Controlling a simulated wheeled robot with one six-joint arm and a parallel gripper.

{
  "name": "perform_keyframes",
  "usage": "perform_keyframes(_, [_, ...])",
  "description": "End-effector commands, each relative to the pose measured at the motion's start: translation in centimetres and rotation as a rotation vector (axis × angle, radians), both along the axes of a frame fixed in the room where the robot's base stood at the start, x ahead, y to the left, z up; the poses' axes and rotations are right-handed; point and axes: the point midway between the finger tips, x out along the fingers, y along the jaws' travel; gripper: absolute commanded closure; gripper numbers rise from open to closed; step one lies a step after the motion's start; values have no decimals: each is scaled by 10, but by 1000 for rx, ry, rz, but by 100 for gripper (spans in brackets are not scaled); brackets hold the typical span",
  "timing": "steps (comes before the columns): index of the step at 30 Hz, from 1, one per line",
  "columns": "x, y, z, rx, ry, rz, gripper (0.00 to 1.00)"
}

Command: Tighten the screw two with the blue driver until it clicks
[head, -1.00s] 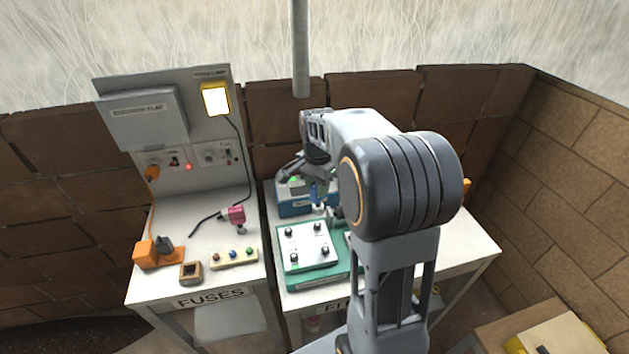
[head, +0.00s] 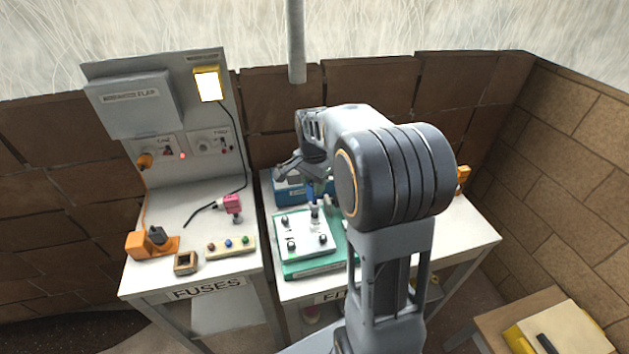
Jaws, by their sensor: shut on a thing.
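A white plate (head: 303,233) with dark screws near its corners lies on a green base (head: 292,267) on the right bench. My gripper (head: 309,182) is shut on the blue driver (head: 310,190), partly hidden by my own arm. The driver points down over the plate's back right screw, its pale lower end (head: 314,210) at or just above it. I cannot tell whether it touches. The front left screw (head: 291,245) and front right screw (head: 323,239) are clear of it. I cannot read which screw is number two.
A blue box (head: 288,192) stands behind the plate. My arm covers the right part of this bench. The left bench, labelled FUSES, holds a pink plug (head: 232,204), a strip of coloured buttons (head: 230,245), an orange block (head: 138,244) and a small open box (head: 186,262).

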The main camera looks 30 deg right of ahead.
Motion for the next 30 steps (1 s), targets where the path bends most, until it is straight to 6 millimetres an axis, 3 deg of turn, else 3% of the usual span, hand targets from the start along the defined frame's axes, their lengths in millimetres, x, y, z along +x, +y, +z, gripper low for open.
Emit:
perform_keyframes(4, [0,0,-10,0,0,0,100])
perform_keyframes(17, [0,0,-11,0,-1,12,100])
perform_keyframes(20, [0,0,-11,0,0,97,100])
perform_keyframes(30, [0,0,-10,0,0,660,100])
